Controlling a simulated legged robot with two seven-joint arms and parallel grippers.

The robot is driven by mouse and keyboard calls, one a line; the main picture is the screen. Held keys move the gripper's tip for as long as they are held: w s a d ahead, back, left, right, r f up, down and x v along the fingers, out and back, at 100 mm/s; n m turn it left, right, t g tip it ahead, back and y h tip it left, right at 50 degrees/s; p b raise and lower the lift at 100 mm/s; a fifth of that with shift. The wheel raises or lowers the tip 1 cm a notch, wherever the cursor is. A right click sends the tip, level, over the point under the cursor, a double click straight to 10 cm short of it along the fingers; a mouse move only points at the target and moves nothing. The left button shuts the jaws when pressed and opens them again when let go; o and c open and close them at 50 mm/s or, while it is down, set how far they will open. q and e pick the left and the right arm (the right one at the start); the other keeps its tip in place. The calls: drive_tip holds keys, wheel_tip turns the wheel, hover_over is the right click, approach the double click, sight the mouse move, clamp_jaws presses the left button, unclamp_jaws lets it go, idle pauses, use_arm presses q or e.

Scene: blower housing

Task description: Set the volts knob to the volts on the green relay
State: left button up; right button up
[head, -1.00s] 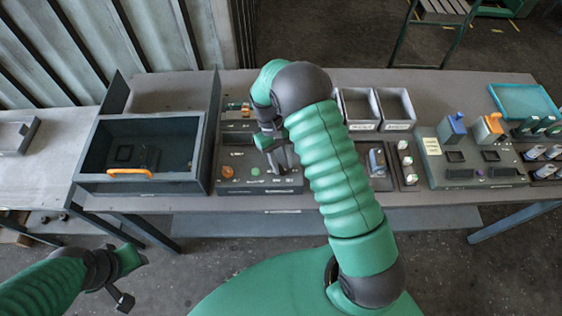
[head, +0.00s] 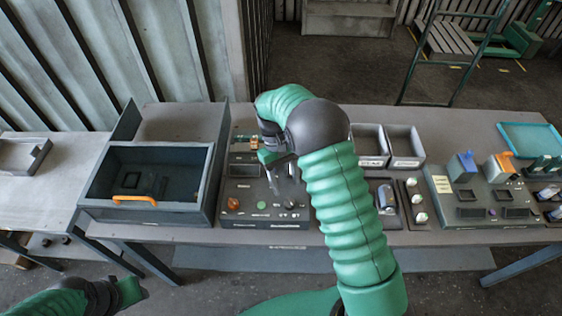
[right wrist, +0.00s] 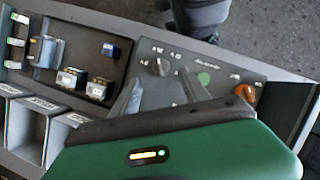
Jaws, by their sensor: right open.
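The control panel (head: 265,221) sits on the bench in front of me in the head view. It carries an orange knob (head: 233,204), a round green part (head: 261,205) and a dark knob (head: 291,204). My right gripper (head: 284,175) is open and empty above the panel. In the right wrist view the dark knob (right wrist: 158,66) shows between the open fingers (right wrist: 160,87), apart from them; small marks ring it, too small to read. I cannot pick out a relay that is clearly green or read its volts. My left gripper (head: 132,292) is low at the left, away from the bench.
A dark bin with an orange handle (head: 134,199) stands left of the panel. Two grey bins (head: 404,145) stand behind, right of my arm. A panel with blue and orange parts (head: 477,219) and a teal tray (head: 535,140) are further right.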

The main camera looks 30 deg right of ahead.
drive_tip(key=b+v, duration=0.1)
drive_tip(key=v, duration=0.9)
drive_tip(key=shift+r, duration=0.35)
drive_tip(key=shift+w, duration=0.1)
drive_tip(key=s+a+f+t+b, duration=0.2)
drive_tip(key=s+a+f+t, duration=0.1)
drive_tip(key=s, duration=0.5)
drive_tip(key=s+a+f+t+b, duration=0.1)
drive_tip(key=s+a+f+t, duration=0.3)
drive_tip(key=s+f, duration=0.3)
drive_tip(key=shift+s+a+b, duration=0.35)
drive_tip(key=shift+s+a, duration=0.2)
drive_tip(key=shift+s, duration=0.25)
drive_tip(key=shift+d+f, duration=0.1)
